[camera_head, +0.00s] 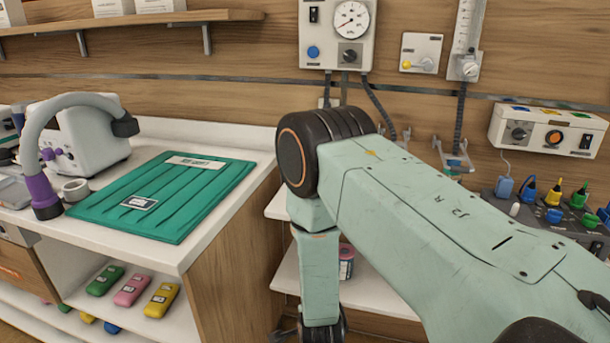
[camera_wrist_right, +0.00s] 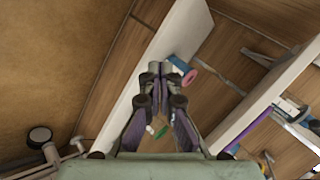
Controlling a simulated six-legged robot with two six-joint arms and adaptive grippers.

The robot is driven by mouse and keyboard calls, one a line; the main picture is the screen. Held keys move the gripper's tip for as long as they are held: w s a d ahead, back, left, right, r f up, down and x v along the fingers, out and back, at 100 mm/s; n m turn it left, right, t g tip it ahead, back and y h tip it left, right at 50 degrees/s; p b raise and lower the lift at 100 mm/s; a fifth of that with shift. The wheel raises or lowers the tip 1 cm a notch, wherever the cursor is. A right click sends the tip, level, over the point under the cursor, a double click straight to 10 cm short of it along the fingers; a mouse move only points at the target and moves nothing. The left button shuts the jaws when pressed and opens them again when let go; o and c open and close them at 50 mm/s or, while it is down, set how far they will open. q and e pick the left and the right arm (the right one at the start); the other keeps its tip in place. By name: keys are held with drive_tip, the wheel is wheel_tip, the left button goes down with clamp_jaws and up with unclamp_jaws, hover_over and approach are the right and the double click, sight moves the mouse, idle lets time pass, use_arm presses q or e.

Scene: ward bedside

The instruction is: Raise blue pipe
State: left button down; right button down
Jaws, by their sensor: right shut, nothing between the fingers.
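No plain blue pipe is clear in either view. A small blue cylinder with a pink ring at its end (camera_wrist_right: 185,73) lies on a white shelf just beyond my right fingertips in the right wrist view; I cannot tell whether they touch. A similar pink and blue round item (camera_head: 346,262) stands on a lower shelf in the head view, partly hidden by my arm. My right gripper (camera_wrist_right: 155,72) is shut and empty, its fingertips together near the cylinder. My left gripper is in neither view.
A white counter (camera_head: 165,247) at left carries a green ribbed mat (camera_head: 205,177) and a grey curved handle with purple grips (camera_head: 40,160). Several coloured packs lie on the shelf below. A grey rack of coloured plugs (camera_head: 555,212) stands at right. Wall gauges (camera_head: 338,35) hang behind.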

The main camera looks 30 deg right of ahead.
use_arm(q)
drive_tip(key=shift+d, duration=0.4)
use_arm(e)
drive_tip(key=w+d+r+m+t+h, duration=0.1)
drive_tip(key=w+d+r+m+h, duration=0.3)
drive_tip(key=w+r+m, duration=0.5)
drive_tip(key=w+d+r+m+t+h, duration=0.1)
drive_tip(key=w+d+r+m+h, duration=0.3)
drive_tip(key=w+r+m, duration=0.5)
drive_tip(key=d+r+m, duration=0.1)
drive_tip(key=m, duration=0.6)
drive_tip(key=shift+w+d+t, duration=0.25)
drive_tip(key=shift+t, duration=0.15)
drive_tip(key=shift+r, duration=0.1)
